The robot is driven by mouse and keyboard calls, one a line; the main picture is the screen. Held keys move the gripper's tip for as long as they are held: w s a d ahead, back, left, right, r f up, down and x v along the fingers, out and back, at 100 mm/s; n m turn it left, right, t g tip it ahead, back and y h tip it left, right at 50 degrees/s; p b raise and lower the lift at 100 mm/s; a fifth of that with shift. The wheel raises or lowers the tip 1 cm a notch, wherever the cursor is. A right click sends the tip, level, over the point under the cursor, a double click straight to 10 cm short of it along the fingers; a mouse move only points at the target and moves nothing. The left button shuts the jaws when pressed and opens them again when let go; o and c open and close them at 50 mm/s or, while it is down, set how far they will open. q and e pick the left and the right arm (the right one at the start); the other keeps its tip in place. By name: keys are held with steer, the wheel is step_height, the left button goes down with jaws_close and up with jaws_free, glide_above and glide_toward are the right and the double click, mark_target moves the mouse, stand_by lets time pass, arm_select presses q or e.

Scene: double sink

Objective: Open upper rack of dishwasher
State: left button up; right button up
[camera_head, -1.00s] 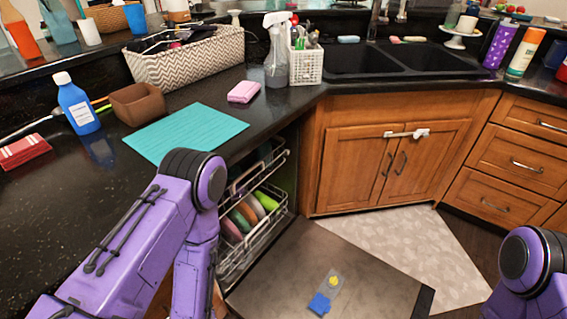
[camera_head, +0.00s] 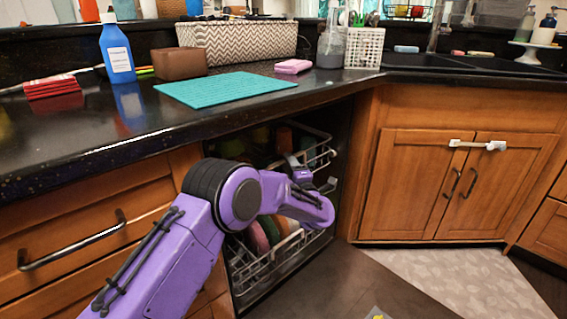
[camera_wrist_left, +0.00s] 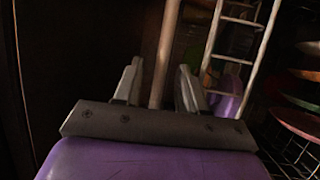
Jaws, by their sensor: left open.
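The dishwasher stands open under the counter, its door (camera_head: 335,288) lowered to the front. The upper rack (camera_head: 322,152) is inside the dishwasher, partly hidden by my left arm; cups or bowls in it are dim. My left gripper (camera_head: 298,168) is at the upper rack's front, small and partly hidden by its wrist. In the left wrist view, the gripper (camera_wrist_left: 158,88) is open, with a pale rack bar (camera_wrist_left: 166,52) running between its two fingers. I cannot tell whether the fingers touch it. My right gripper is out of view.
The lower rack (camera_head: 262,262) holds several coloured plates below my left forearm. The black counter edge (camera_head: 170,135) overhangs the dishwasher. A drawer handle (camera_head: 72,242) juts out at left. Wooden sink cabinet doors (camera_head: 455,185) stand at right. Floor space is free before them.

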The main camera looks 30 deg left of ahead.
arm_select(q)
steer(key=x, duration=0.4)
steer(key=shift+w+a+b, duration=0.25)
steer(key=shift+b, duration=0.15)
jaws_close()
